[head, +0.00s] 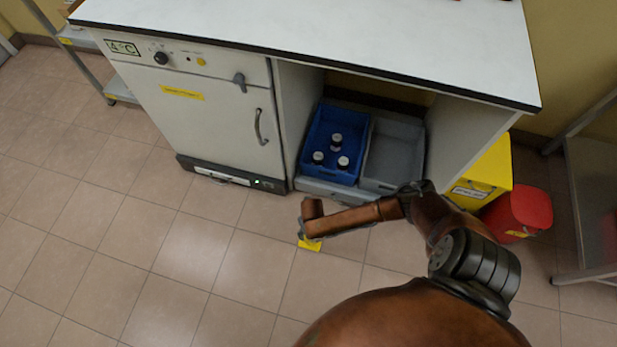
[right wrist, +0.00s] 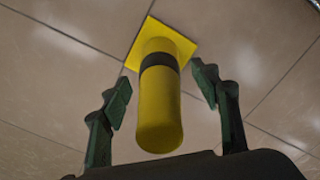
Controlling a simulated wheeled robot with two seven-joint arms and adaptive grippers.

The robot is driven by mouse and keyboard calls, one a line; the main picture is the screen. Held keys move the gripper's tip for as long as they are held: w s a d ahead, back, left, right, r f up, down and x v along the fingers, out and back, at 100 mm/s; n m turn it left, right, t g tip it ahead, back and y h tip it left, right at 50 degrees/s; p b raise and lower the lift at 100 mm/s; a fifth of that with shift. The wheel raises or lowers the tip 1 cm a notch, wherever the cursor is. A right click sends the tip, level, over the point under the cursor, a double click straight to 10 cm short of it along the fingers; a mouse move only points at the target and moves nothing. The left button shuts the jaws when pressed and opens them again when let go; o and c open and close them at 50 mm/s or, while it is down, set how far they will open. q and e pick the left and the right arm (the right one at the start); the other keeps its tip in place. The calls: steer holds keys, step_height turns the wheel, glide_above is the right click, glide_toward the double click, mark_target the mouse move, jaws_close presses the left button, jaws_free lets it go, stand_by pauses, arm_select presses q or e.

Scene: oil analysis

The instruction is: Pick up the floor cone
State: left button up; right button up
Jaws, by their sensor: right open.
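The floor cone (right wrist: 161,105) is yellow with a dark band and a square yellow base, and it stands on the tiled floor. In the right wrist view it rises between the two green fingers of my right gripper (right wrist: 161,97), which is open, with a gap on both sides of the cone. In the head view only a yellow part of the cone's base (head: 310,244) shows under the end of my right arm, which hides the rest. My left gripper is not in view.
A white fridge (head: 200,110) stands under a white counter (head: 300,30). A blue crate (head: 313,135) with several bottles and a grey crate (head: 380,180) sit below it. A yellow bin (head: 487,175) and red bin (head: 528,208) stand right. Floor at left is clear.

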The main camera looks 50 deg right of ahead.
steer(key=shift+c, duration=0.3)
jaws_close()
stand_by(0.5)
